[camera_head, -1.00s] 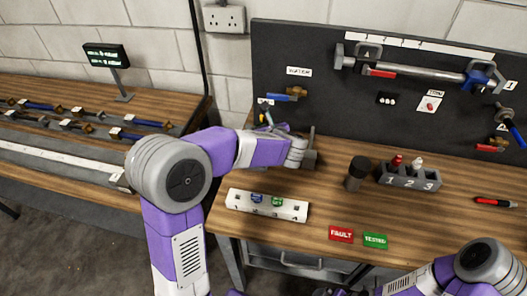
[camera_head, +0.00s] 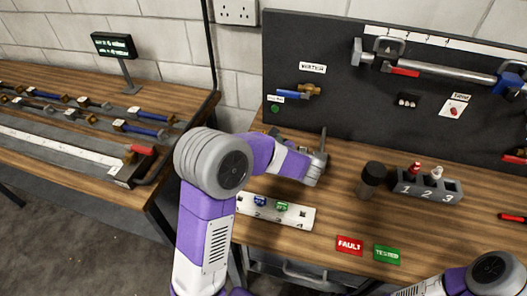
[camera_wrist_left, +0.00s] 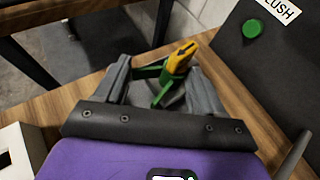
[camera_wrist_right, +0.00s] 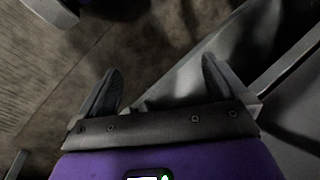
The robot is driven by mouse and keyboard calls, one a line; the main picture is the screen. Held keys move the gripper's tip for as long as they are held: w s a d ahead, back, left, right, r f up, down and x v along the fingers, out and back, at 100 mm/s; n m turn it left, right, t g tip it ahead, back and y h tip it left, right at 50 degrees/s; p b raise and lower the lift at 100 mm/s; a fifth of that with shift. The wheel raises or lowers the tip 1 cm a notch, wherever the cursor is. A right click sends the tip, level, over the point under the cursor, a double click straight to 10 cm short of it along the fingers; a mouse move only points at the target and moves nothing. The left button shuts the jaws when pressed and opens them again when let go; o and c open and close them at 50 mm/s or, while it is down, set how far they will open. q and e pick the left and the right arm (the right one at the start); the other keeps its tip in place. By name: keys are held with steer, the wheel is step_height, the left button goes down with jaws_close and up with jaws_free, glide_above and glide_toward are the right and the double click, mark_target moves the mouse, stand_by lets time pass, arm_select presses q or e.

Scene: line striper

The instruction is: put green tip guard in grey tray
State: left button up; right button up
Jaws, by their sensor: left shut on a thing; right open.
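In the left wrist view, a green forked tip guard (camera_wrist_left: 160,94) with a yellow piece (camera_wrist_left: 181,56) through it sits between the fingers of my left gripper (camera_wrist_left: 155,68). The gripper is shut on it, above the wooden bench near the dark board. In the head view, my left wrist and forearm mostly hide this gripper and the guard. My right gripper (camera_wrist_right: 164,76) is open and empty in the right wrist view, over dark floor beside the bench's front. I cannot surely pick out the grey tray; a grey piece (camera_head: 321,148) shows just beyond my left wrist.
A white rack (camera_head: 300,217) with blue and green pieces lies in front of my left wrist. A dark cylinder (camera_head: 371,178) and a numbered grey holder (camera_head: 452,197) stand to the right. Red (camera_head: 349,246) and green (camera_head: 386,255) cards lie near the front edge.

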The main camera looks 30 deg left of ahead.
arm_select(q)
steer(key=shift+w+f, duration=0.1)
steer(key=shift+f, duration=0.7)
steer(key=shift+f+b, duration=0.2)
steer(key=shift+b, duration=0.15)
steer(key=o, duration=1.6)
steer(key=shift+o, duration=0.2)
steer(key=shift+r, duration=0.15)
steer(key=shift+d+r+p, duration=0.2)
steer(key=shift+d+p, duration=0.1)
steer(key=shift+p, duration=0.05)
steer(key=p+v, duration=0.1)
steer(key=v, duration=1)
steer(key=shift+s, duration=0.2)
